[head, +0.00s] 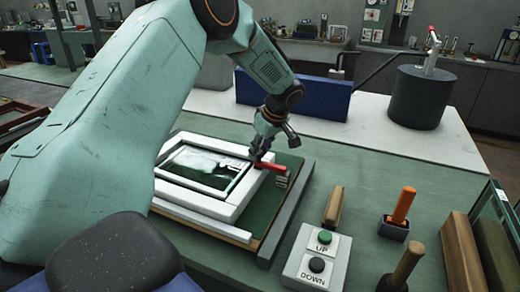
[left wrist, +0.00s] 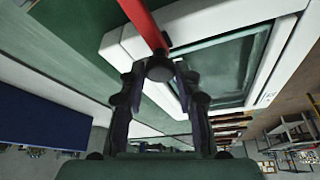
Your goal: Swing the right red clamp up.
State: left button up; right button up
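A red clamp (head: 270,166) lies low at the right edge of the white frame (head: 232,208). In the left wrist view its red bar (left wrist: 145,22) comes down from the top and ends in a dark round tip (left wrist: 160,69). My left gripper (head: 268,146) is right above the clamp. In the left wrist view the fingers of my left gripper (left wrist: 160,82) stand apart, on either side of the dark tip, with narrow gaps. I cannot tell whether they touch it. No second red clamp shows; my left arm hides the frame's left part. My right gripper is out of view.
A control box (head: 317,258) with UP and DOWN buttons stands in front, right of the frame. Several handled tools, including an orange-handled one (head: 404,205), stand further right. A blue block (head: 293,96) and a dark cylinder (head: 420,96) are behind.

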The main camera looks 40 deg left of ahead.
pick_arm(q)
jog(key=shift+r, duration=0.1)
grip_shut()
jog(key=shift+d, duration=0.1)
